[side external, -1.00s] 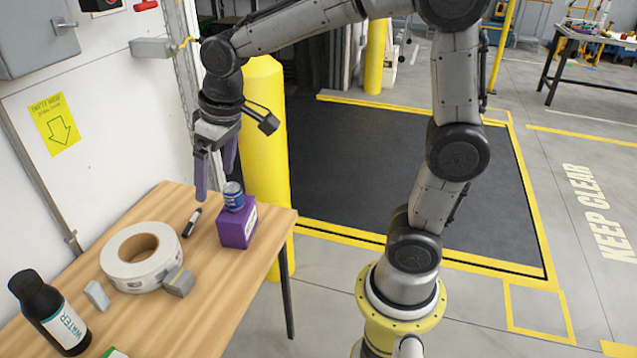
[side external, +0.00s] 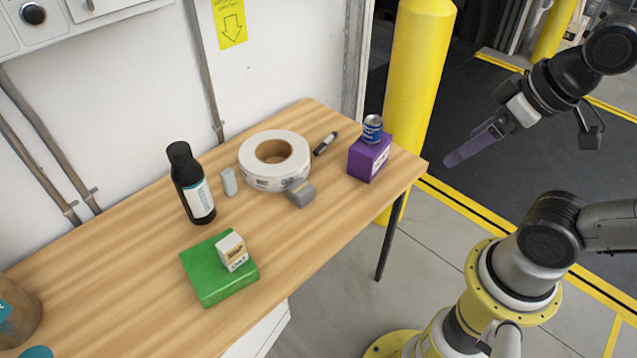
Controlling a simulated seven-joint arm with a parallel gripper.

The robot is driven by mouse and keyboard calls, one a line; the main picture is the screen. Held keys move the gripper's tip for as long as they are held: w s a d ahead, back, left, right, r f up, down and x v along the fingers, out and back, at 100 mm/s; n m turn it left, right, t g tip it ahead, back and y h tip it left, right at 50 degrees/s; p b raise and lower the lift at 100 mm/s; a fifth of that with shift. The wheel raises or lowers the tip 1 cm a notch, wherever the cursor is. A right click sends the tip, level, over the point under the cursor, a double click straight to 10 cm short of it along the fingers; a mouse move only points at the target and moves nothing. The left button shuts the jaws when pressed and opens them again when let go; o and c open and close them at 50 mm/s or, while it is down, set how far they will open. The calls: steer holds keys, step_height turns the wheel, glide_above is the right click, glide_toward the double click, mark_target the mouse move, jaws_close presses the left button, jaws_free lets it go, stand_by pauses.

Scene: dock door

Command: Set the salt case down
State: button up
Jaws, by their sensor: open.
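No thing here is readable as the salt case; the small labels are too blurred to be sure. A purple box (side external: 370,158) with a pale label stands at the table's far right corner, and a small blue can (side external: 372,130) stands upright on it. A small white carton (side external: 231,251) with dark print sits on a flat green box (side external: 219,269) near the table's front. My gripper (side external: 452,159) is open and empty, off the table's right edge, its purple fingers pointing down and left. The fingers overlap in this view. It touches nothing.
On the wooden table (side external: 130,250) are a white tape roll (side external: 258,178), a grey block (side external: 300,192), a black marker (side external: 325,143), a pale block (side external: 229,182) and a dark bottle (side external: 190,184). A yellow post (side external: 418,80) stands behind the right corner. The table's left middle is clear.

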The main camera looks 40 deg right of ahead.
steer(key=w+r+t, duration=0.5)
steer(key=w+r, duration=0.1)
steer(key=w, duration=0.3)
steer(key=m+t, duration=0.2)
steer(key=t, duration=0.4)
glide_above(304, 190)
steer(key=s+d, duration=0.2)
steer(key=s, duration=0.1)
step_height(304, 190, down, 14)
steer(key=s+f+g, duration=0.1)
steer(key=s+f, duration=0.1)
steer(key=f, duration=0.4)
steer(key=s+a+f+n+g, duration=0.1)
steer(key=s+f, duration=0.2)
steer(key=f, duration=0.4)
steer(key=s+f+n+g, duration=0.1)
steer(key=s+f, duration=0.2)
steer(key=f, duration=0.3)
steer(key=shift+a+f, duration=0.3)
steer(key=x, duration=0.8)
steer(key=shift+w, duration=0.1)
steer(key=shift+a+f+x, duration=0.1)
steer(key=shift+x, duration=1.25)
steer(key=shift+a+f+x, duration=0.1)
steer(key=shift+f+x, duration=0.05)
steer(key=shift+x, duration=1.2)
jaws_close()
